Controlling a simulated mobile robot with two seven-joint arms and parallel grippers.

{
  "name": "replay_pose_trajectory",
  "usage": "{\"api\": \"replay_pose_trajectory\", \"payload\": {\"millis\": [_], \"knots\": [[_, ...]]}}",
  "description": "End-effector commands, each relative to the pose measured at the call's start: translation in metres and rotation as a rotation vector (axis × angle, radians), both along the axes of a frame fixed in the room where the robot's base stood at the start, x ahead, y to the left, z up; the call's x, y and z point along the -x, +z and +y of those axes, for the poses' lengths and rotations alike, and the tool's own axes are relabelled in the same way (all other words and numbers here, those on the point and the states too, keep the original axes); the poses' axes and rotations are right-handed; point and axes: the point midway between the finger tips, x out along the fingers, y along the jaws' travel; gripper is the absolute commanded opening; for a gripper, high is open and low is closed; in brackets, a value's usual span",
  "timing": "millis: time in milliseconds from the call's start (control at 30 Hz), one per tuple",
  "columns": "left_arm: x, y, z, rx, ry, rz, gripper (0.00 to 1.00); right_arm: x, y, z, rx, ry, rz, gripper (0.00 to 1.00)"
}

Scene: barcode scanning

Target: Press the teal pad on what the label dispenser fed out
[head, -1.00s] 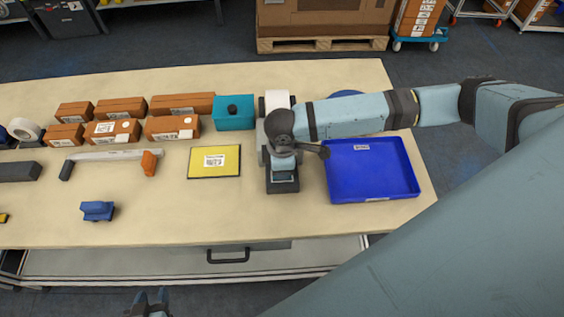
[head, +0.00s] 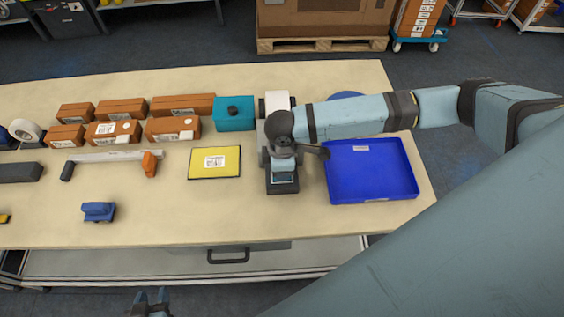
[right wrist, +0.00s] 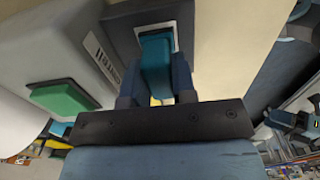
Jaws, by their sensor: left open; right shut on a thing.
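The label dispenser (head: 266,140) is a grey box with a white roll at its back and a dark block (head: 282,187) at its front. In the right wrist view its side shows a green button (right wrist: 62,100), and the dark block (right wrist: 122,38) lies ahead of the fingers. My right gripper (right wrist: 155,84) is shut on the teal pad (right wrist: 156,58), right over the dark block. A thin pale edge, maybe the label, shows around the pad's far end; contact is hard to tell. My left gripper (head: 151,298) is open and empty, below the table's front edge.
A blue tray (head: 371,196) lies right of the dispenser, a yellow pad with a label (head: 214,163) left of it. A teal box (head: 234,120) and several brown cartons (head: 172,126) stand behind. A scraper-like tool (head: 108,156) and blue item (head: 98,211) lie left.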

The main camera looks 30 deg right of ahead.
Motion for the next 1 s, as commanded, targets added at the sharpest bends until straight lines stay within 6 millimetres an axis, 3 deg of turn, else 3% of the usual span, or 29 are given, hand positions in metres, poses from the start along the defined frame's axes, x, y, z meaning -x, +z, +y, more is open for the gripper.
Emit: {"api": "replay_pose_trajectory", "payload": {"millis": [367, 1000], "knots": [[0.000, -0.001, 0.000, -0.001, 0.000, -0.001, 0.43, 0.003, -0.004, 0.000, 0.001, 0.001, 0.006, 0.00], [0.004, 0.051, 0.009, -0.007, 0.029, 0.003, 0.43, 0.001, 0.050, 0.000, 0.000, 0.000, 0.002, 0.00]]}}
